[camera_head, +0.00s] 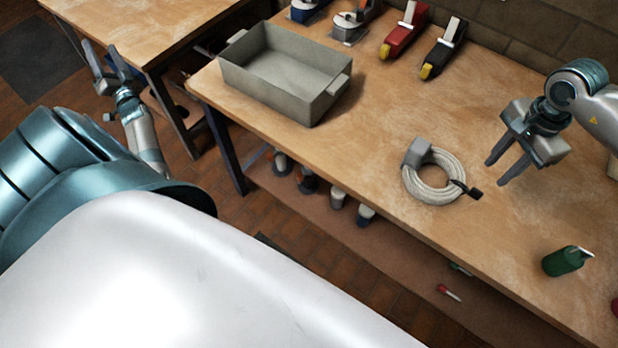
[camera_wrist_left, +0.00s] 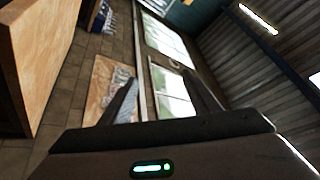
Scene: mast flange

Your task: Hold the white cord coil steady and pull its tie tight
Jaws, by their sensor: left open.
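The white cord coil (camera_head: 428,196) lies flat on the wooden workbench, with a grey block (camera_head: 417,152) at its upper left. Its black tie (camera_head: 463,189) crosses the ring at the right and its end sticks out onto the bench. My right gripper (camera_head: 497,172) is to the right of the coil, above the bench, with its fingers apart and nothing between them. My left gripper (camera_head: 104,57) is far left of the coil, off the bench and pointing up. Its two fingers also show apart and empty in the left wrist view (camera_wrist_left: 165,92).
A grey open bin (camera_head: 248,84) stands at the bench's left end. Several tape dispensers and tools, including a red one (camera_head: 404,32), line the back. A green bottle (camera_head: 563,262) lies near the front right. The bench around the coil is clear.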

